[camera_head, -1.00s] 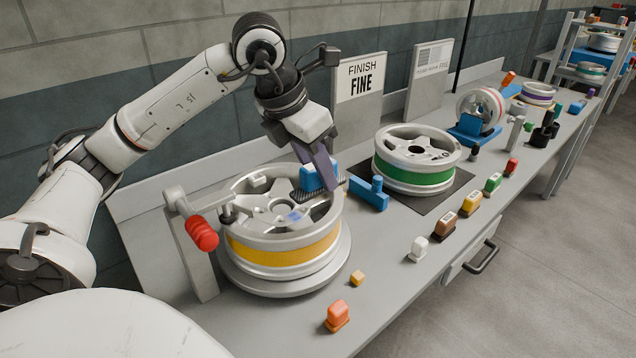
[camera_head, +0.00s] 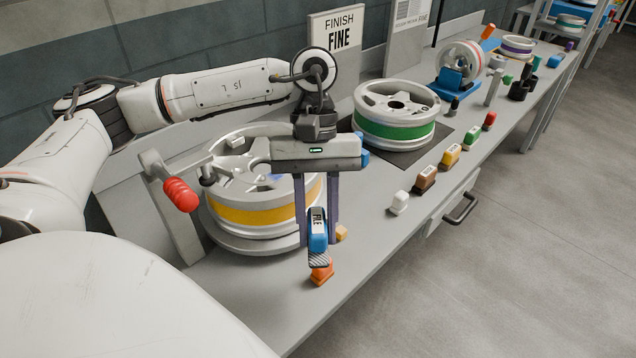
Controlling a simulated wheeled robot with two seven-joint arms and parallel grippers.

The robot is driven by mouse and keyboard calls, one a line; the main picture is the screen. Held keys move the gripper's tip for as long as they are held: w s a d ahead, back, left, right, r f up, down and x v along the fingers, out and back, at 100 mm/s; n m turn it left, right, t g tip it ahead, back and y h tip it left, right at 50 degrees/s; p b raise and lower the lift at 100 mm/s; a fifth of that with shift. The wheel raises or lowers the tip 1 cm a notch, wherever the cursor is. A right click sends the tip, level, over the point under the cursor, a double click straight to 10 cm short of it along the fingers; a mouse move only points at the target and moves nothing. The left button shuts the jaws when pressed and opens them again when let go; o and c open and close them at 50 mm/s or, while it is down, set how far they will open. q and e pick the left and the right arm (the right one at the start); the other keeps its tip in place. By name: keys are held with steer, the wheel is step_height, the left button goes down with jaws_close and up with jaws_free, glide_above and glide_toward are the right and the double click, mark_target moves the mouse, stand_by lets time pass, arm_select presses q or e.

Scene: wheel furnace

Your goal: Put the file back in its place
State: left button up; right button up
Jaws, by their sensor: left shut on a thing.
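My left gripper (camera_head: 317,238) points down in front of the yellow-banded wheel. It is shut on the file, a small blue block (camera_head: 317,228) with a white label and a grey ridged lower end. The file hangs between the two dark fingers, in front of the orange block (camera_head: 321,270), whose top it partly covers in this view. A blue piece (camera_head: 363,154) on the bench shows only in part behind my gripper. I cannot tell the gap between the file and the bench. My right gripper is not in view.
The yellow-banded wheel (camera_head: 262,216) sits on a turntable beside a post with a red handle (camera_head: 181,194). A green-banded wheel (camera_head: 394,131) lies on a dark mat. Several small coloured blocks, including a white one (camera_head: 399,203), line the front edge.

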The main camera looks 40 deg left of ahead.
arm_select(q)
steer(key=s+a+f+m+t+y, duration=0.1)
steer(key=s+f+m+y, duration=0.2)
steer(key=m, duration=0.8)
steer(key=s+a+f+m+t+y, duration=0.1)
steer(key=s+f+m+y, duration=0.2)
steer(key=s+m, duration=0.5)
steer(key=m+y, duration=0.1)
steer(key=m, duration=0.3)
steer(key=shift+s+m+y, duration=0.25)
steer(key=shift+m+y, duration=0.05)
steer(key=shift+f, duration=3.9)
steer(key=shift+f, duration=0.55)
steer(key=o, duration=1.1)
steer(key=shift+o, duration=0.4)
